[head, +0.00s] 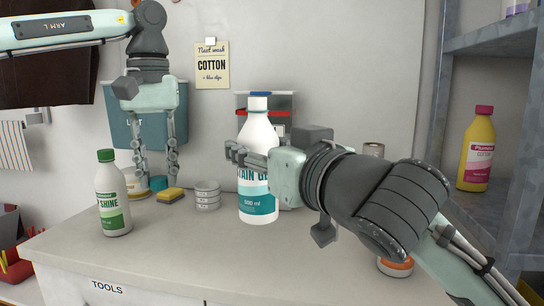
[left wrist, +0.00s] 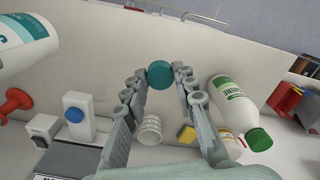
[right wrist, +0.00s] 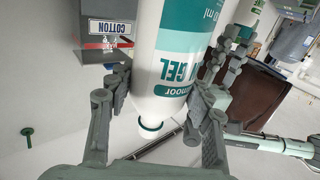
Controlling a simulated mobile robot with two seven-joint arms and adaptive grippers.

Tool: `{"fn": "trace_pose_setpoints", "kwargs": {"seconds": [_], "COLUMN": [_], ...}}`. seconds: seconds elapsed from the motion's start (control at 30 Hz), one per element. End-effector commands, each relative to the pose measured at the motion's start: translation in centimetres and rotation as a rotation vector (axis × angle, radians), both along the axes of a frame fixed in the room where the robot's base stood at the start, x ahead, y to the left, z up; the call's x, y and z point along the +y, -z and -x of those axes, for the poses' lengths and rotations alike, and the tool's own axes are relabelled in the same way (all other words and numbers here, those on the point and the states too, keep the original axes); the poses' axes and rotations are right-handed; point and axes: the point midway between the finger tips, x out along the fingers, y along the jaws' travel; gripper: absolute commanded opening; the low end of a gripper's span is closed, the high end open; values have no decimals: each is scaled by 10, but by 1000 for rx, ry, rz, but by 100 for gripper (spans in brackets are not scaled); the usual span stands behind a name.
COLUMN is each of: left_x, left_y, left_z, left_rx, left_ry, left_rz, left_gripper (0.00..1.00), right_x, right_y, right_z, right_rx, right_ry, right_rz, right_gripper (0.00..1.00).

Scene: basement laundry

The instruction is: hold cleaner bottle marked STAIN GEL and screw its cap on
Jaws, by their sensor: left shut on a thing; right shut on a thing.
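My left gripper (head: 158,172) points down at the left and is shut on a teal cap (head: 158,183). The left wrist view shows the cap (left wrist: 160,75) between the fingertips. The cap is well apart from the bottle. I cannot tell whether the bottle touches the counter.
A green-capped SHINE bottle (head: 112,205), a yellow sponge (head: 170,195) and stacked white tins (head: 207,196) stand on the counter (head: 165,250) at the left. A bin with a red band (head: 285,114) is behind the STAIN GEL bottle. A shelf (head: 500,38) rises at the right.

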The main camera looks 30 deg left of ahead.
Motion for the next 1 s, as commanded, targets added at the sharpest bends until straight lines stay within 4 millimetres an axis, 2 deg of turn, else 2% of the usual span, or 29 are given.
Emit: {"fn": "trace_pose_setpoints", "kwargs": {"seconds": [0.27, 0.3, 0.67, 1.0], "left_x": [0, 0, 0, 0], "left_y": [0, 0, 0, 0], "left_z": [0, 0, 0, 0], "left_rx": [0, 0, 0, 0], "left_ry": [0, 0, 0, 0], "left_rz": [0, 0, 0, 0], "left_gripper": [18, 18, 18, 18], "right_x": [0, 0, 0, 0], "right_y": [-1, -1, -1, -1], "right_z": [0, 0, 0, 0], "right_rx": [-2, -2, -2, -2], "right_ry": [0, 0, 0, 0], "right_rz": [-2, -2, -2, -2], "right_gripper": [7, 47, 2, 0]}}
